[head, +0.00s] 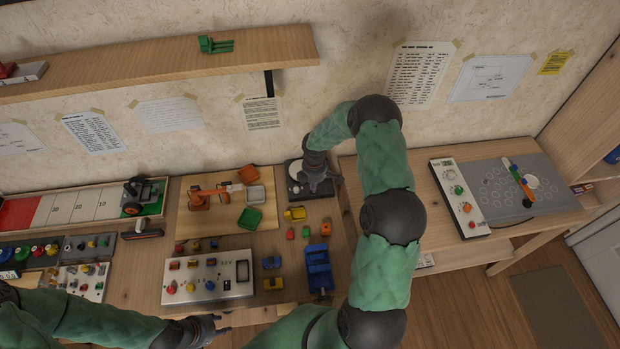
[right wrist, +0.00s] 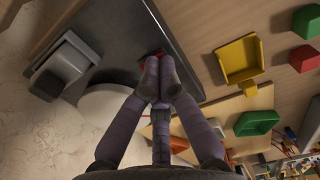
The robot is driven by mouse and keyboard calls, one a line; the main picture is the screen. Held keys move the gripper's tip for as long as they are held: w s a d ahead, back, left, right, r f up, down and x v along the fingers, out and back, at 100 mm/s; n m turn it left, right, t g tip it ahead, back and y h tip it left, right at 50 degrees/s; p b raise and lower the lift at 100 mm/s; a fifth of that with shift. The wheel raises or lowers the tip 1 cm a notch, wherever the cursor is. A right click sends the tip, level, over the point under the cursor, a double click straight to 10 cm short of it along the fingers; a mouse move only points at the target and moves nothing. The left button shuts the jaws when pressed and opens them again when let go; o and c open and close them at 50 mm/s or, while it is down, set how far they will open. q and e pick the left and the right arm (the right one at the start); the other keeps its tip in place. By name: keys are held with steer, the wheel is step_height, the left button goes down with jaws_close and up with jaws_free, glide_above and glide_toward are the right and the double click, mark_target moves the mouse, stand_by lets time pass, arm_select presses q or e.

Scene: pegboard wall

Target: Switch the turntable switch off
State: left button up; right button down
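The turntable is a dark base (right wrist: 125,35) with a white round platter (right wrist: 105,99) and a grey block-like part (right wrist: 65,65) in the right wrist view. In the head view, its dark base (head: 291,166) stands at the back of the table, partly covered by my right gripper (head: 318,186). In the right wrist view, my right gripper (right wrist: 165,90) has its fingertips together over the base.
A yellow piece (right wrist: 238,60) and green piece (right wrist: 256,122) lie beside the turntable. A blue toy truck (head: 319,268) and control panel (head: 208,278) are nearer the front. A shelf (head: 150,62) hangs above. A side table holds another panel (head: 459,198).

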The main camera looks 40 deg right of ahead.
steer(key=shift+r+p, duration=2.2)
steer(key=shift+r, duration=1.3)
